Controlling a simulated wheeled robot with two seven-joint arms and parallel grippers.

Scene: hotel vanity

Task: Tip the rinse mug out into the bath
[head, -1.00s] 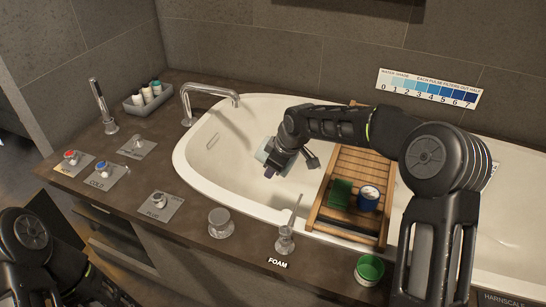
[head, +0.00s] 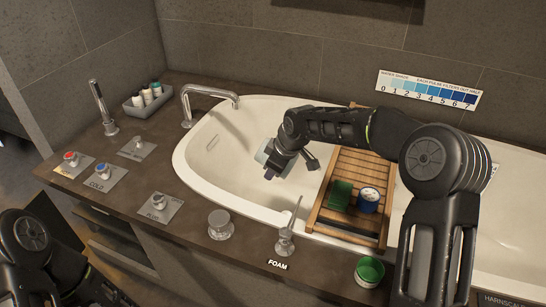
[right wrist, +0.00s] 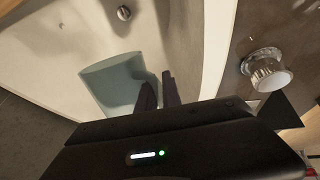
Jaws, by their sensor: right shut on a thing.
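The pale blue-green rinse mug (head: 262,154) is over the left part of the white bath (head: 212,178), held by my right gripper (head: 272,171). The right gripper is shut on the mug's side; the exact grip is partly hidden by my arm. In the right wrist view the mug (right wrist: 110,82) looks tilted beside the dark fingers (right wrist: 160,92), with the bath's inner wall (right wrist: 50,60) behind it. No stream of water shows, and the mug's contents cannot be seen. My left arm shows at the lower left, but its gripper is out of view.
A chrome spout (head: 212,91) reaches over the bath's left end. Knobs, a foam pump (head: 286,240) and a green-lined tub (head: 369,272) stand along the front ledge.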

